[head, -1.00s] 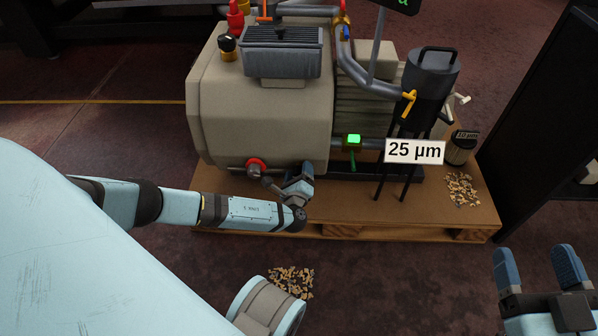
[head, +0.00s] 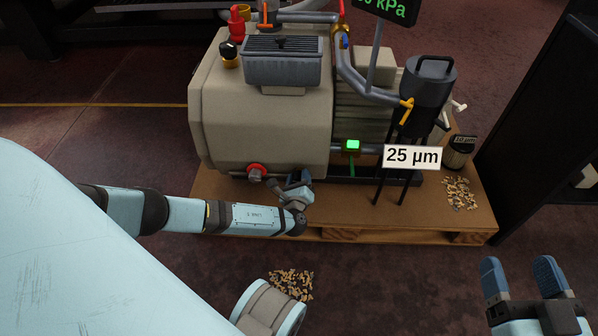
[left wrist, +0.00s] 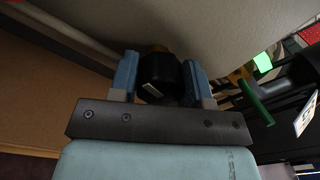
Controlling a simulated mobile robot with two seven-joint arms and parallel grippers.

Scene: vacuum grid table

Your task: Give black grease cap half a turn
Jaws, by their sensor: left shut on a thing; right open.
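The black grease cap (left wrist: 160,76) has a white mark on its face and a brass-coloured collar behind it, at the beige tank's lower wall. My left gripper (left wrist: 158,64) is shut on it, with one blue finger on each side. In the head view my left gripper (head: 299,178) is low at the front of the tank, and it hides the cap there. My right gripper (head: 520,268) is open and empty at the lower right, away from the machine.
The beige tank (head: 255,115) stands on a wooden pallet (head: 340,205). A red-ringed fitting (head: 257,172) is just left of my left gripper. A green-handled valve (left wrist: 255,103) is to its right. Another black knob (head: 228,50) sits on top.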

